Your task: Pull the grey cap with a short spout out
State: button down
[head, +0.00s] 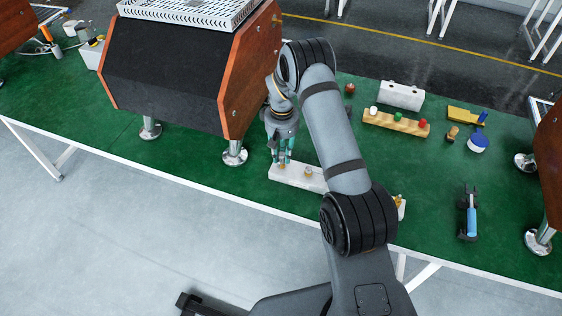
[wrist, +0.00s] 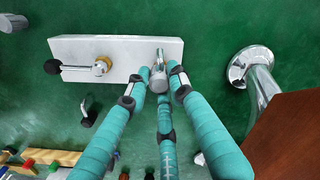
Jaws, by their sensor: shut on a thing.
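The grey cap with a short spout (wrist: 158,72) is at the right end of a white block (wrist: 120,50) in the wrist view, its spout pointing to the block's far edge. My gripper (wrist: 161,83) has its teal fingers closed around the cap from the near side. In the head view my gripper (head: 281,161) points down over the left end of the white block (head: 310,183). The cap is mostly hidden there by the fingers. I cannot tell whether the cap is still seated in the block or just above it.
A brass fitting with a black-knobbed lever (wrist: 100,66) sits on the same block. The machine's chrome foot (head: 234,154) and wooden side panel (head: 252,70) stand close by. A wooden rack (head: 396,124) with coloured knobs and a blue-handled tool (head: 470,214) lie to the right.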

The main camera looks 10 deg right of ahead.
jog(key=shift+r, duration=0.15)
jog(key=shift+r+p, duration=0.85)
jog(key=shift+r, duration=0.55)
jog(key=shift+r+p, duration=0.85)
jog(key=shift+r, duration=0.6)
